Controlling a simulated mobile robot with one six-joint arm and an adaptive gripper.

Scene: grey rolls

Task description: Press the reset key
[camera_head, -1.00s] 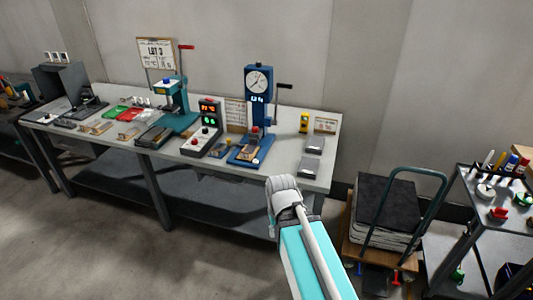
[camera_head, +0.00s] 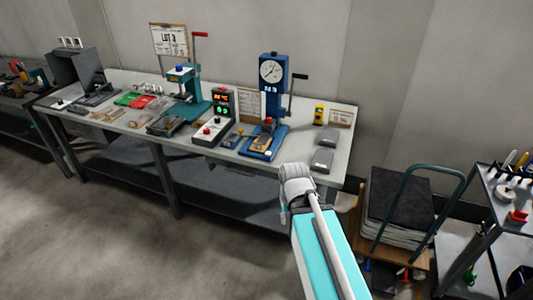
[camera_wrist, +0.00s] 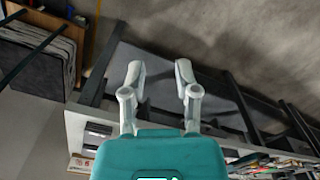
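A control box (camera_head: 214,129) with a red and a green lit display stands on the bench, with a red knob and a pale button on its sloped front. Right of it stands a blue press (camera_head: 273,90) with a round dial, a small lit readout and a dark side lever. No lettering is legible, so I cannot tell which key is the reset key. In the wrist view my gripper (camera_wrist: 159,72) is open and empty, its two fingers apart, with the bench edge and floor beyond. It touches nothing visible.
The long bench (camera_head: 337,171) also holds a teal press (camera_head: 187,92) with a red-tipped lever, trays, and grey blocks (camera_head: 322,160) near its right end. A cart with a black stack (camera_head: 399,207) and a tool trolley (camera_head: 490,187) stand to the right. Floor in front is clear.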

